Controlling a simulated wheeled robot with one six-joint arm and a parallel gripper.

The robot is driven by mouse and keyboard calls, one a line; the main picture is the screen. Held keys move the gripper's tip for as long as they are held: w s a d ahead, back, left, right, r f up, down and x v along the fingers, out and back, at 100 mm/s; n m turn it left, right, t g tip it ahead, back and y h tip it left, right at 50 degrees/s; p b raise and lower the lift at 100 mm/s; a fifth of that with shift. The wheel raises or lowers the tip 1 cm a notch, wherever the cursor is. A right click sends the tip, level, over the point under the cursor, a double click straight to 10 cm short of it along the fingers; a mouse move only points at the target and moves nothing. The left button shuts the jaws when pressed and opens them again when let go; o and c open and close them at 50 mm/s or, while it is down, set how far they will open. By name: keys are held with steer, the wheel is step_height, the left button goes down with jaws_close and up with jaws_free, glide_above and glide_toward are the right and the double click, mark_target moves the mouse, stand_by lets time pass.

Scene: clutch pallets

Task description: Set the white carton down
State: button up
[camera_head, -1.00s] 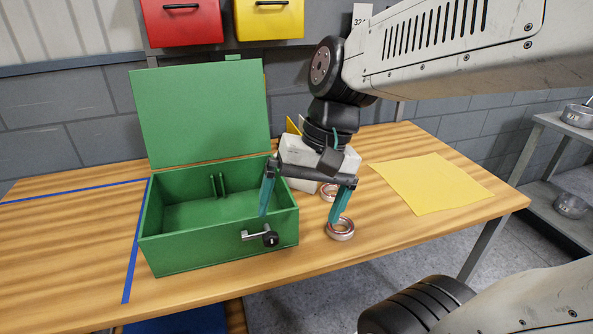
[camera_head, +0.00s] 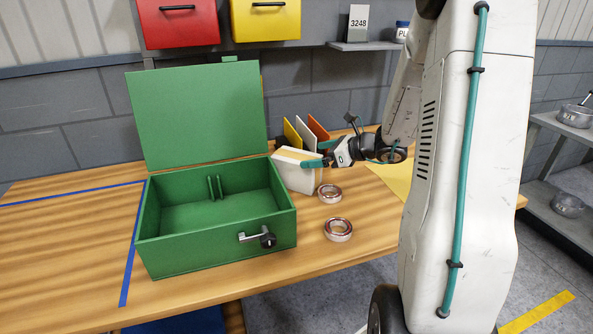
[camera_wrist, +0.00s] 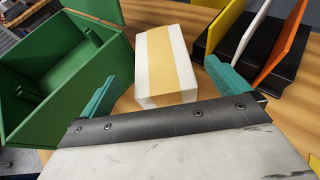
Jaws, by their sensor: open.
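The white carton (camera_head: 297,175) stands on the wooden table just right of the green box, with a tan band along its top. In the wrist view the carton (camera_wrist: 164,62) lies ahead, between the two teal fingers. My gripper (camera_head: 319,162) is at the carton in the head view, one teal finger showing near its top right. In the wrist view my gripper (camera_wrist: 165,92) is open, with gaps between the fingers and the carton's sides. The far finger is hidden in the head view.
The open green box (camera_head: 160,228) stands to the left, lid up, latch in front. Two metal rings (camera_head: 338,230) (camera_head: 330,193) lie right of it. Upright coloured panels (camera_head: 318,128) stand behind the carton. A yellow sheet (camera_head: 388,180) lies to the right. The left tabletop is clear.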

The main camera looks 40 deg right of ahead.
mark_target(299, 156)
steer(key=x, duration=0.6)
steer(key=shift+w, duration=0.15)
steer(key=c, duration=1.8)
steer(key=shift+o, duration=0.2)
steer(key=shift+r, duration=0.1)
